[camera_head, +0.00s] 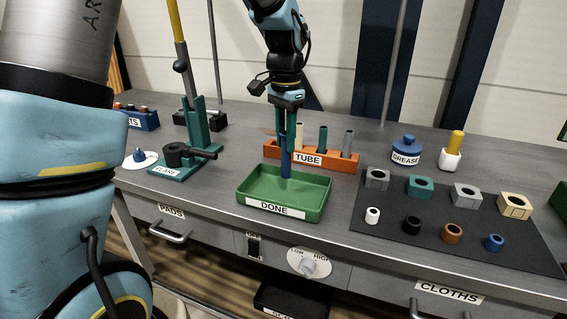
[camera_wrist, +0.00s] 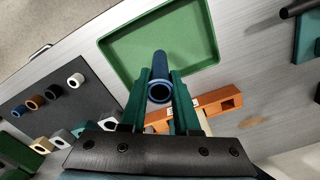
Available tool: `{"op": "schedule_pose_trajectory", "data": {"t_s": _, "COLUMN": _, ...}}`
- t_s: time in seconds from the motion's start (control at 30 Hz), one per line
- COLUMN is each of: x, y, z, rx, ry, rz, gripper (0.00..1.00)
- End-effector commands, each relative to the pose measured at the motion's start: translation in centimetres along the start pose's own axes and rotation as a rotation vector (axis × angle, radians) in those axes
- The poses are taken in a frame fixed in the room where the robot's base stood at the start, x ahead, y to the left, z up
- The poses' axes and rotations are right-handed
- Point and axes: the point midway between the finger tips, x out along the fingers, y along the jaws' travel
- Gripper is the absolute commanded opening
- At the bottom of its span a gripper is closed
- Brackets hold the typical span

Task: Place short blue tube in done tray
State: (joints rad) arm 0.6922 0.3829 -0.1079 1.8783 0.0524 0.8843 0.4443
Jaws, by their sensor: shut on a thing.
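The short blue tube (camera_head: 286,163) is held upright between the teal fingers of my gripper (camera_head: 291,145), which is shut on it. In the head view its lower end is in front of the back part of the green DONE tray (camera_head: 318,205); I cannot tell whether it touches the tray floor. In the wrist view the tube (camera_wrist: 160,78) lies between the fingers (camera_wrist: 160,92), with the empty green tray (camera_wrist: 118,50) beyond it.
An orange TUBE rack (camera_head: 345,163) with several standing tubes is just behind the tray. A dark mat (camera_head: 390,222) with blocks and small rings is to the right. A teal FLARE tool (camera_head: 170,172) is to the left. The bench's front strip is clear.

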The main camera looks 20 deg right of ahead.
Motion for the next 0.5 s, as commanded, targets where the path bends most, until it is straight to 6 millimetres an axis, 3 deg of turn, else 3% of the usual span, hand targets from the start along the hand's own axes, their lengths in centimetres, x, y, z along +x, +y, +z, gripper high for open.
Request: {"op": "schedule_pose_trajectory", "data": {"t_s": 0.5, "x": 5.5, "y": 0.0, "z": 0.0, "rx": -0.002, "ry": 0.001, "rz": 0.0, "gripper": 0.0}}
